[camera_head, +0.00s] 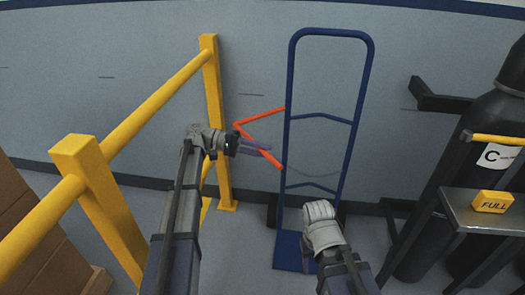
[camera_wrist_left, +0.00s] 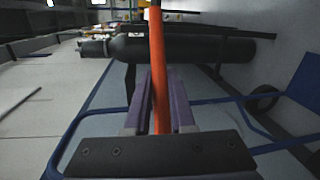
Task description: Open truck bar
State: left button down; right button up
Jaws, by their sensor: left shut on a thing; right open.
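A blue hand truck (camera_head: 288,160) stands upright against the grey wall in the head view. An orange-red bar (camera_head: 262,114), bent in a V, sticks out from its left upright toward the left. My left gripper (camera_head: 262,148) is shut on the lower arm of this bar. In the left wrist view the bar (camera_wrist_left: 157,60) runs between the two purple fingers (camera_wrist_left: 160,105). My right gripper (camera_head: 318,215) is low in front of the truck's lower frame, apart from the bar. It is open, with its fingers largely hidden behind its wrist.
A yellow railing (camera_head: 160,95) stands on the left, close to my left arm, with brown boxes (camera_head: 35,230) beyond it. On the right are dark gas cylinders (camera_head: 470,150) and a metal stand with a yellow FULL block (camera_head: 492,201). The wall is close behind the truck.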

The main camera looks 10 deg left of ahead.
pick_arm(q)
jog(key=c, duration=0.8)
grip_release()
jog(key=shift+o, duration=0.2)
jog(key=shift+r, duration=0.1)
